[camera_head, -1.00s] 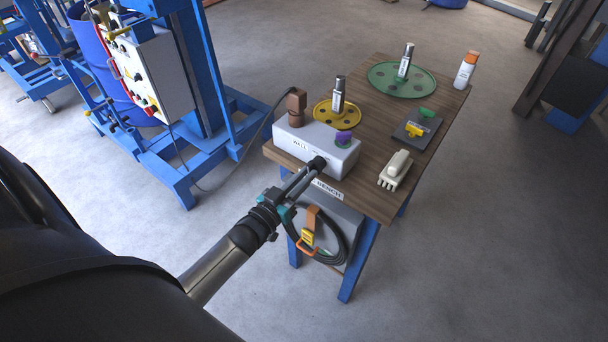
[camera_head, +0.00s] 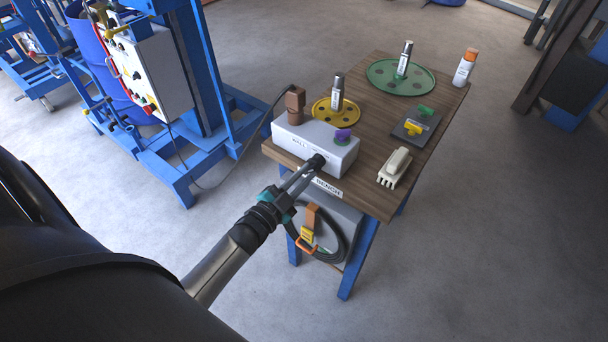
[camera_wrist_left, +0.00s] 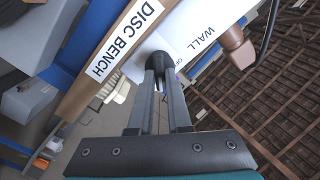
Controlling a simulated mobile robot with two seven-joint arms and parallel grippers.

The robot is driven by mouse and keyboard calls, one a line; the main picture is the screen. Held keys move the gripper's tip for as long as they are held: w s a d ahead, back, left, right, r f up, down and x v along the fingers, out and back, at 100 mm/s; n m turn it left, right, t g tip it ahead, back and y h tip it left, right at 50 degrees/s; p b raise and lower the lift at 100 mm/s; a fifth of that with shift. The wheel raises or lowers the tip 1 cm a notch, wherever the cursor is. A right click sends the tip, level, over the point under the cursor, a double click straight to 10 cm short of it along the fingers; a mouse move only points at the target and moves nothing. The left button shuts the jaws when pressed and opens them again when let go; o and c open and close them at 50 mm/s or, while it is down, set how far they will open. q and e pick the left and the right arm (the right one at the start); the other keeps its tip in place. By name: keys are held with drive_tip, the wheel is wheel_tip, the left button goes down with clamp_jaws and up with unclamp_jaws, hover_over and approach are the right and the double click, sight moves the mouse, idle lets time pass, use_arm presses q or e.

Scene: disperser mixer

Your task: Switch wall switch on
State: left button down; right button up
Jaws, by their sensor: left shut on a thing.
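The wall switch box is a white box labelled "WALL" (camera_head: 296,140) at the near left corner of a wooden bench. A black rotary knob (camera_head: 319,160) sticks out of its front face. My left gripper (camera_head: 314,164) reaches in from the lower left, its two long fingers closed on the knob. In the left wrist view, the fingertips (camera_wrist_left: 157,72) close around the black knob (camera_wrist_left: 152,52), in front of the white box (camera_wrist_left: 185,28). Small lettering beside the knob is partly hidden, so I cannot read the knob's setting. My right gripper is not in view.
A brown plug (camera_head: 295,102) and a purple knob (camera_head: 343,135) sit on the box. The wooden bench (camera_head: 365,185) also holds yellow and green discs, bottles and a pale brush-like block (camera_head: 395,167). A cable coil (camera_head: 325,235) hangs below. A blue machine frame (camera_head: 205,80) stands left.

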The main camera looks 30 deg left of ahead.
use_arm(q)
drive_tip(key=shift+m, duration=0.7)
drive_tip(key=c, duration=0.9)
unclamp_jaws()
drive_tip(key=shift+o, duration=0.2)
drive_tip(key=s+a, duration=0.1)
drive_tip(key=s, duration=1.4)
drive_tip(key=shift+p, duration=0.3)
drive_tip(key=shift+a, duration=0.1)
